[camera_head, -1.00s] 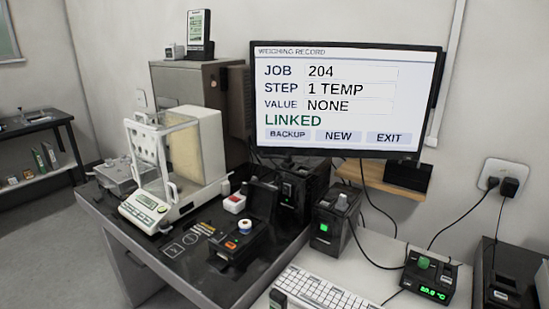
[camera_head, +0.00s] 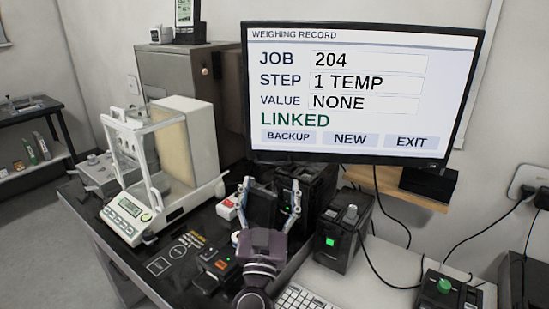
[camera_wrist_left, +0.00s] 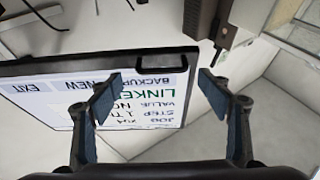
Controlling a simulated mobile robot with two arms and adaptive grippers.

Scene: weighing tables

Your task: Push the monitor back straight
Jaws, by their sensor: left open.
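The monitor (camera_head: 365,95) has a black frame and a lit weighing-record screen, and it hangs above the bench on the right side of the head view. Its right side reaches lower in the picture than its left. It shows upside down in the left wrist view (camera_wrist_left: 110,98), with a black handle-like bar at one corner. My left gripper (camera_head: 269,184) is open and empty, below the monitor's lower left edge in the head view. In the left wrist view its fingers (camera_wrist_left: 158,82) are spread, one across the screen and one beyond the monitor's edge. Contact cannot be told.
A white balance with a glass draft shield (camera_head: 165,160) stands to the left. A grey cabinet (camera_head: 180,85) is behind it. A black box with a green light (camera_head: 340,235), a keyboard (camera_head: 300,298) and loose cables lie below the monitor. A wooden shelf (camera_head: 400,190) is beneath it.

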